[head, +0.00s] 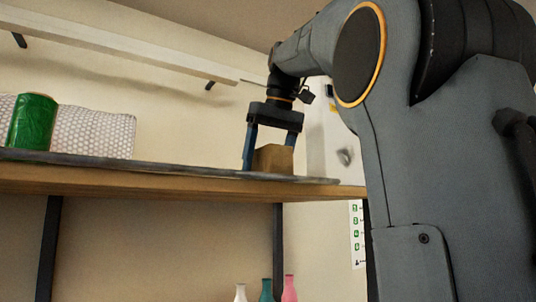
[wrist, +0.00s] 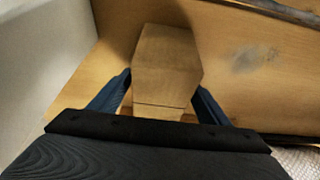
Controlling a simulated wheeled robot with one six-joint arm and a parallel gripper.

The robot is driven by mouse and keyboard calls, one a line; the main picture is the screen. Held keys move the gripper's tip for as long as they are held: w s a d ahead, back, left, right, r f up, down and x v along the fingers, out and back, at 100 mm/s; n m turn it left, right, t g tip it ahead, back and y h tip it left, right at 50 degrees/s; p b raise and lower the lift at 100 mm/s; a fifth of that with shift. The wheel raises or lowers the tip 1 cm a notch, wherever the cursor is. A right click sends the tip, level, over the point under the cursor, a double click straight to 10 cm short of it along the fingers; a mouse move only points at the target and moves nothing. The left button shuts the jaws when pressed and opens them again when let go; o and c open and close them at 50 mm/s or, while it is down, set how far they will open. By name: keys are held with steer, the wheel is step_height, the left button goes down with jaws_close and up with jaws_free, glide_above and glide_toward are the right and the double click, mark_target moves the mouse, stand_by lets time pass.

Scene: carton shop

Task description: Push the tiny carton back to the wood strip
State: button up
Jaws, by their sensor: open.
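The tiny carton (head: 272,159) is a plain brown box standing upright on the wooden shelf, near its right end. My gripper (head: 268,166) is open and points down over it, one finger on each side. In the wrist view the carton (wrist: 165,65) lies between the two blue fingertips (wrist: 161,88); whether they touch its sides I cannot tell. The wood strip cannot be made out for certain in either view; the shelf's raised front edge hides the back of the board in the head view.
The shelf (head: 160,183) has a dark front edge. A green roll (head: 33,121) and white bubble wrap (head: 95,130) stand at its left. A pale upper shelf (head: 120,45) runs above. Several bottles (head: 265,291) show below. The board between the wrap and my gripper looks clear.

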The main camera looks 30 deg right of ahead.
steer(key=shift+w+f, duration=0.1)
steer(key=shift+f, duration=0.2)
steer(key=shift+c, duration=0.2)
